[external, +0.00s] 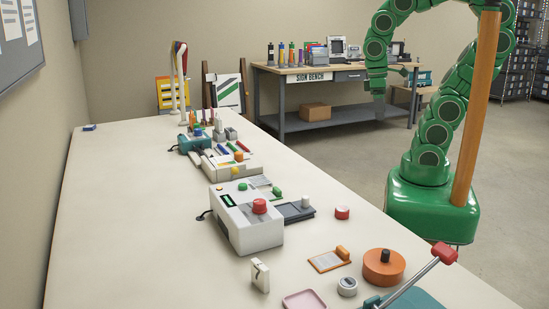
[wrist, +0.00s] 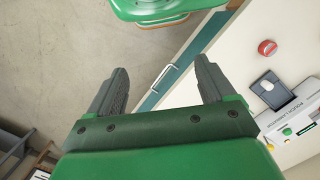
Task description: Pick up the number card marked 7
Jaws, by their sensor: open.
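I cannot pick out a card clearly marked 7 in either view. A small white upright piece (external: 260,275) stands near the front of the long white table (external: 130,225) in the external view; any mark on it is too small to read. My gripper (external: 379,103) hangs high beyond the table's right side in the external view, well away from the things on it. In the wrist view my gripper (wrist: 162,72) is open, with nothing between its two dark fingers.
The white machine with a red button (external: 246,216) stands mid-table. Nearer are a red disc (external: 342,212), an orange clip plate (external: 325,262), an orange round weight (external: 384,270), a pink tray (external: 304,300) and a red-handled lever (external: 445,253).

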